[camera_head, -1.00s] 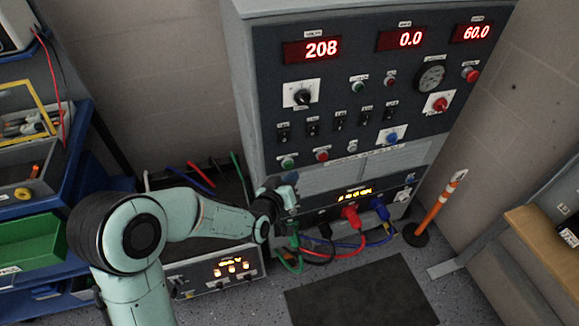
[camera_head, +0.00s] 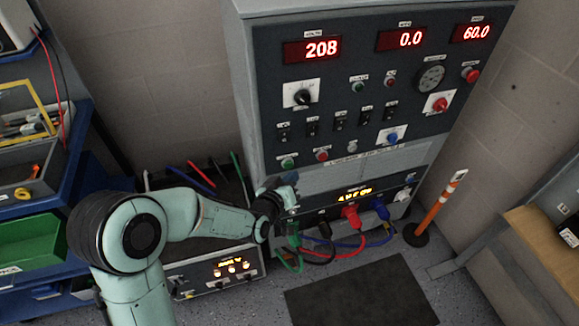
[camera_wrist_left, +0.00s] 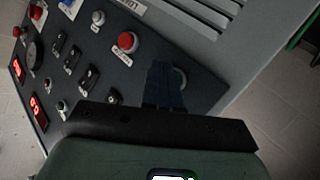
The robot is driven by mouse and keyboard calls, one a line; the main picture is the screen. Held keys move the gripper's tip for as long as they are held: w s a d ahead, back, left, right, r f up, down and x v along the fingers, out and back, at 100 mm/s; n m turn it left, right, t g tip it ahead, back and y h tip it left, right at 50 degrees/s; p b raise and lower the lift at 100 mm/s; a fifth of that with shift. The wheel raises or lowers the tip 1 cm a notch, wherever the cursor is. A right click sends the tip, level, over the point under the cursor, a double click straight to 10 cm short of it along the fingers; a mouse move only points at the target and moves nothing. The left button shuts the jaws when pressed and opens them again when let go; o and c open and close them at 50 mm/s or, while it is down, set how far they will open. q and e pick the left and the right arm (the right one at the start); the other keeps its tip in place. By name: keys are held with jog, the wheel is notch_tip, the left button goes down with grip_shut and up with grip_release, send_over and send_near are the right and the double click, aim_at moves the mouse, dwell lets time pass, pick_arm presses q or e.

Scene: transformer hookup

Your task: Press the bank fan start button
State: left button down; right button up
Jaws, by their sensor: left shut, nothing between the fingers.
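The large grey control cabinet (camera_head: 350,115) carries a row of buttons along its lower panel edge. A green button (camera_head: 288,162) sits at the left end, with a red button (camera_head: 321,155) beside it. The labels are too small to read, so I cannot tell which is the bank fan start. My left gripper (camera_head: 288,180) is shut and empty, just below the green button. In the left wrist view, its closed fingers (camera_wrist_left: 163,85) cover most of a round button (camera_wrist_left: 180,78); contact cannot be told. The red button (camera_wrist_left: 127,42) is clear of the fingers. My right gripper is out of view.
Red, blue, black and green cables hang from sockets low on the cabinet, close to my left forearm. A lit instrument box (camera_head: 225,268) stands on the floor. An orange post (camera_head: 440,210) is to the right. A dark mat (camera_head: 360,292) lies in front.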

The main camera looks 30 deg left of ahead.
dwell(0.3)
pick_arm(q)
jog(key=shift+w+a, duration=0.3)
jog(key=shift+a, duration=0.05)
jog(key=shift+w+a+b, duration=0.3)
jog(key=shift+a+b, duration=0.05)
jog(key=shift+b, duration=0.1)
dwell(0.6)
jog(key=shift+s+d, duration=0.1)
jog(key=shift+d, duration=0.05)
jog(key=shift+s+d+f, duration=0.1)
jog(key=shift+s+d, duration=0.4)
jog(key=shift+d, duration=0.05)
jog(key=s+d, duration=0.4)
jog(key=shift+d+b, duration=0.3)
jog(key=shift+b, duration=0.05)
dwell(0.9)
